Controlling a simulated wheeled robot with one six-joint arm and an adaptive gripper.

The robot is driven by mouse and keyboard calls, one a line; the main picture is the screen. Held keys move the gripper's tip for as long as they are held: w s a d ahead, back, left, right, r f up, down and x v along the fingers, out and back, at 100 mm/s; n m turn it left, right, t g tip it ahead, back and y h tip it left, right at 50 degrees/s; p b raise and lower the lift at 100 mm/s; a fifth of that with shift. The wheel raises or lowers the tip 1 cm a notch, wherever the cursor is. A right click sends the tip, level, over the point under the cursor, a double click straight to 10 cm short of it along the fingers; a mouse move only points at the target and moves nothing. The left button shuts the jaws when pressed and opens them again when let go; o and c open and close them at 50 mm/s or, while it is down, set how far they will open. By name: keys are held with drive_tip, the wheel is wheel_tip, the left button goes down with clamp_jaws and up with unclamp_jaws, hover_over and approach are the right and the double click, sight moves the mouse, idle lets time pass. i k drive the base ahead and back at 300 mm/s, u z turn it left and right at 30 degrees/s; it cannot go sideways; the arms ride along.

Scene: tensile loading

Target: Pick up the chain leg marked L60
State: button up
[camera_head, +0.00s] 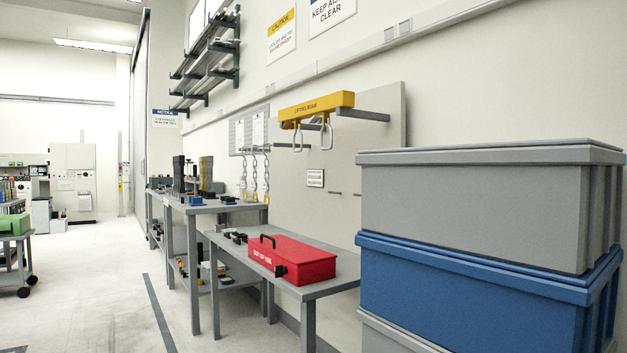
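Several grey metal chain legs (254,172) hang side by side in front of the wall, beyond the red box and near the right end of the far workbench. They are small here, and I cannot read any L60 mark on them. A yellow lifting beam (317,106) with metal links below it rests on wall brackets to the right of the chains. My gripper is not in view.
A red lidded box (291,259) sits on a low grey table (341,276). Stacked grey and blue crates (470,283) block the right foreground. A grey workbench (214,206) stands beyond. A green-topped cart (14,226) is at far left. The floor (90,290) between is clear.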

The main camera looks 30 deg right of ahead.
sight(265, 185)
drive_tip(key=z, duration=0.05)
drive_tip(key=k, duration=0.35)
drive_tip(key=u, duration=1.4)
drive_tip(key=i, duration=2.05)
drive_tip(key=z, duration=1.05)
drive_tip(key=i, duration=1.2)
drive_tip(key=z, duration=1.4)
drive_tip(key=i, duration=0.35)
drive_tip(key=z, duration=0.15)
